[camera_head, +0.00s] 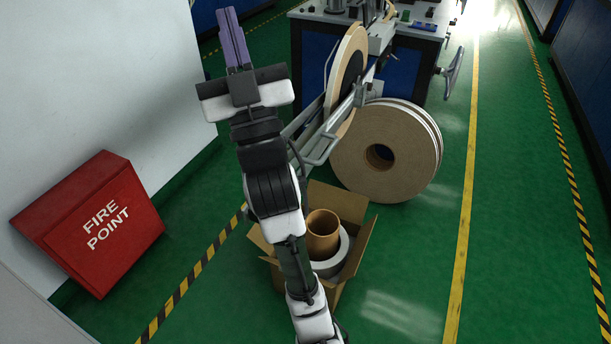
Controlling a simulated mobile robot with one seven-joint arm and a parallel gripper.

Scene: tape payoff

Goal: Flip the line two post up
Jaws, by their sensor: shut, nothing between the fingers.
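My gripper (230,14) is at the upper left, its two purple fingers together and pointing away toward the far floor. It holds nothing and is left of the tape payoff machine (425,70). The machine has a grey metal frame (318,148) with a tape reel (345,72) mounted on edge. I cannot tell which part is the line two post; no label for it is readable. My arm covers part of the view left of the frame.
Large tape rolls (360,165) stand on the floor below the frame. An open cardboard box (355,255) holds a brown core (322,238) and white roll. A red FIRE POINT box (92,225) stands by the wall. Green floor right of the rolls is clear.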

